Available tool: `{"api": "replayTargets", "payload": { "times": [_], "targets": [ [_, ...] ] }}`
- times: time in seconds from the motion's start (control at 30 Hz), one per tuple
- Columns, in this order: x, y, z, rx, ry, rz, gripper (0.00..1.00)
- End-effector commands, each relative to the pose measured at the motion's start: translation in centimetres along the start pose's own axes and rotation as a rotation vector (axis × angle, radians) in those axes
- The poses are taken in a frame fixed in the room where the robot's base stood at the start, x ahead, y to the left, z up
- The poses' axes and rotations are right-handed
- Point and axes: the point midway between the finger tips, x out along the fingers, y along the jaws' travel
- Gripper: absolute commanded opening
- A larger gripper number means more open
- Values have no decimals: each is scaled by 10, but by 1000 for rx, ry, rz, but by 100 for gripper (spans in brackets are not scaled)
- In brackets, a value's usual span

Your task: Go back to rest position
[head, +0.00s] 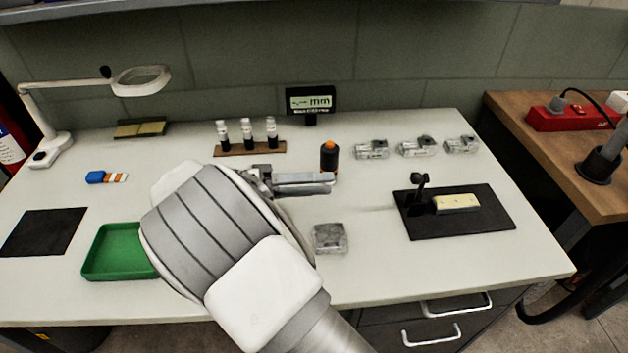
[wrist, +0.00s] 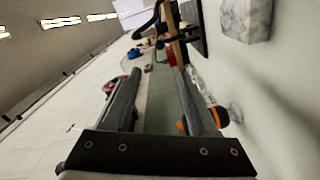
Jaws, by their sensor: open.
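My gripper (head: 328,182) is above the middle of the white table (head: 365,270), its fingers pointing right in the head view. In the wrist view my gripper (wrist: 160,75) shows two grey fingers spread apart with nothing between them. My arm crosses the front of the table and hides part of its surface. A black bottle with an orange cap (head: 329,157) stands just behind the fingers. A grey block (head: 330,238) lies in front of the gripper, apart from it.
A green tray (head: 103,272) is partly hidden by my arm. A vial rack (head: 238,152) and several clear-grey parts (head: 417,147) stand at the back. A black plate with a small stand (head: 490,215) is at right. A lamp (head: 45,150) stands at left.

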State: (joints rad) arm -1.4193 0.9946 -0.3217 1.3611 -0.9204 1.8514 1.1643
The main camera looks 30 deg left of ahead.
Motion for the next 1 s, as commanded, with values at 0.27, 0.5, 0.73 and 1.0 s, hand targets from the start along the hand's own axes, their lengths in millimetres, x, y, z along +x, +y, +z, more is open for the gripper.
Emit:
{"api": "replayTargets", "payload": {
  "times": [0.27, 0.5, 0.73, 1.0],
  "targets": [
    [-6, 0, 0, -1, 0, 1, 59],
    [-5, 0, 0, -1, 0, 1, 59],
    [7, 4, -2, -16, -35, -21, 59],
    [85, 31, 1, -124, -256, -198, 59]
  ]
}}
